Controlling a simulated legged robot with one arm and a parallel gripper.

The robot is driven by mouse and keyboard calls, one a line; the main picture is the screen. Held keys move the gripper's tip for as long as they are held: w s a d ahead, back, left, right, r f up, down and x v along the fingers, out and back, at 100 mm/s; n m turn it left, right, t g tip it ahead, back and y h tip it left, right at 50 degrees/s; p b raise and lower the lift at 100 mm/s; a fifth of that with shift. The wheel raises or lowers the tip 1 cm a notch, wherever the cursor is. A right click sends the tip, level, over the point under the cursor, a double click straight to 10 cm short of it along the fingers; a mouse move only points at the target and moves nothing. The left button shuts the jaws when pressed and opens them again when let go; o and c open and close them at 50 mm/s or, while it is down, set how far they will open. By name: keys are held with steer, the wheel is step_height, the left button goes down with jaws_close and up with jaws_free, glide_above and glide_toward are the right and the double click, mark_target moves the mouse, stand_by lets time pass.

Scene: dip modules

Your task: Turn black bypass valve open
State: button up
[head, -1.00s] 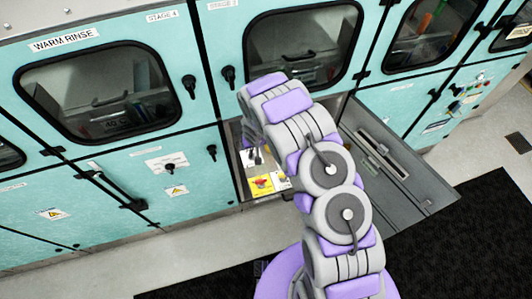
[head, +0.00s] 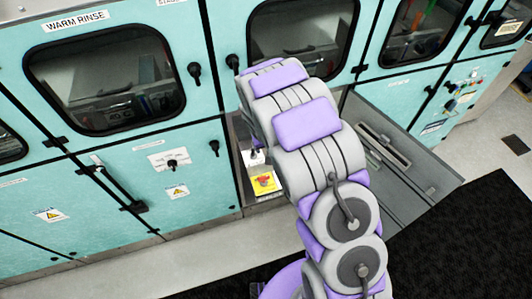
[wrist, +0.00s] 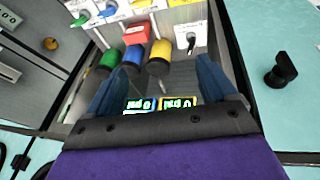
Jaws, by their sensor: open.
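A small black lever (wrist: 191,42), which looks like the black bypass valve, sits on a white plate inside the open cabinet. It is at the upper right of the wrist view, beyond my right finger, and also shows in the head view (head: 254,154), left of my arm. My gripper (wrist: 160,68) is open, its two blue fingers apart and pointing into the cabinet. No finger visibly touches the lever. In the head view my arm hides the gripper.
Two lit displays (wrist: 160,104) show near the palm. A black door knob (wrist: 281,69) is at right. The open grey door (head: 385,160) stands right of my arm.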

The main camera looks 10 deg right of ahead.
steer(key=shift+s+a+r, duration=0.15)
steer(key=shift+s+r, duration=0.2)
steer(key=shift+s, duration=0.15)
steer(key=shift+c, duration=0.2)
steer(key=shift+w+f, duration=0.1)
steer(key=shift+c, duration=0.7)
steer(key=shift+m+y, duration=0.3)
steer(key=shift+m, duration=0.4)
steer(key=w+a+f+b, duration=0.1)
steer(key=w+f+b, duration=0.1)
steer(key=w+a+f+b, duration=0.1)
steer(key=f+b, duration=0.1)
steer(key=b, duration=0.1)
steer(key=w+a+f+b, duration=0.2)
steer(key=shift+w+b, duration=0.35)
steer(key=c, duration=0.6)
steer(key=shift+m+t, duration=0.4)
steer(key=shift+m, duration=0.5)
steer(key=w+a+f+b, duration=0.1)
steer(key=w+b, duration=0.1)
steer(key=w+f+b, duration=0.1)
steer(key=b, duration=0.1)
steer(key=w+a+f+b, duration=0.1)
steer(key=w+f+b, duration=0.1)
steer(key=shift+w+a, duration=0.3)
steer(key=shift+a, duration=0.05)
steer(key=b, duration=0.4)
glide_toward(253, 149)
steer(key=x, duration=0.9)
